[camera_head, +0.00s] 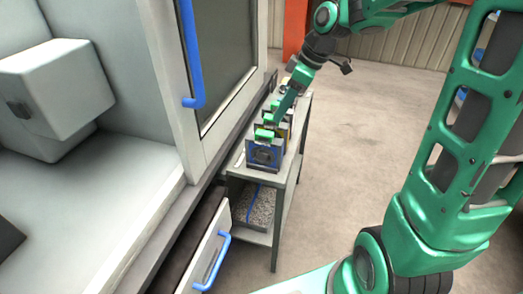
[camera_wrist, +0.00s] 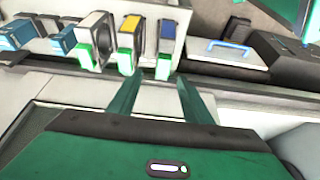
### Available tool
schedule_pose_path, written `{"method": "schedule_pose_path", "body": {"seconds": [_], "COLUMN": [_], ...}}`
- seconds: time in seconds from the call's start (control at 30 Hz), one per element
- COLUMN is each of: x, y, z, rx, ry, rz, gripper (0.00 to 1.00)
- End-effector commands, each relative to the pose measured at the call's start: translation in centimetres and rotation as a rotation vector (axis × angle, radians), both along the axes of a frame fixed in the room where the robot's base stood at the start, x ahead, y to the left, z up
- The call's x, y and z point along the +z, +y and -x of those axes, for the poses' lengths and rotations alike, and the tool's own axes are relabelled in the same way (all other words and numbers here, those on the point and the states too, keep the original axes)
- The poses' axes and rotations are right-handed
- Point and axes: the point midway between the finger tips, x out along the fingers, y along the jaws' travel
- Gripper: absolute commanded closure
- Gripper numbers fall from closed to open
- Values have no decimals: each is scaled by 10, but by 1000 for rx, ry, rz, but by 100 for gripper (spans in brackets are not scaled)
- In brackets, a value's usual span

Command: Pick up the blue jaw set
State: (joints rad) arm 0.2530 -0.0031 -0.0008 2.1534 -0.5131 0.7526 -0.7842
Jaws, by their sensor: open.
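The blue jaw set (camera_head: 264,153) stands upright at the near end of a row on the cart's top in the head view. It has a blue front plate with a dark round part and a green piece on top. In the wrist view, the rightmost block of the row (camera_wrist: 164,46) appears to be this set, just ahead of the fingertips. My gripper (camera_wrist: 160,82) is open, with two green fingers apart and nothing between them. In the head view my gripper (camera_head: 272,119) is over the row, close to the set's top; whether it touches cannot be told.
A yellow-marked set (camera_wrist: 130,40) stands close beside it, with more items further along. The grey cart (camera_head: 284,190) has a lower shelf holding a grey speckled tray (camera_head: 256,207). A machine door with a blue handle (camera_head: 191,60) and an open drawer (camera_head: 208,262) are close on the left. Floor on the right is clear.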

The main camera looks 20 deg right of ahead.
Motion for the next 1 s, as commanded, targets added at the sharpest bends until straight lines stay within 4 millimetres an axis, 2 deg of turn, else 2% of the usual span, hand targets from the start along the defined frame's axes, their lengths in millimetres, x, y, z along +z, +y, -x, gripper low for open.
{"method": "schedule_pose_path", "body": {"seconds": [0.13, 0.37, 0.7, 1.0], "x": [-21, -35, -74, -80], "y": [17, 25, 41, 43], "z": [-4, -7, -15, -17], "rx": [15, 18, 17, 17], "ry": [3, 2, 3, 2], "rz": [0, 1, 0, 1], "gripper": [55, 55, 55, 55]}}
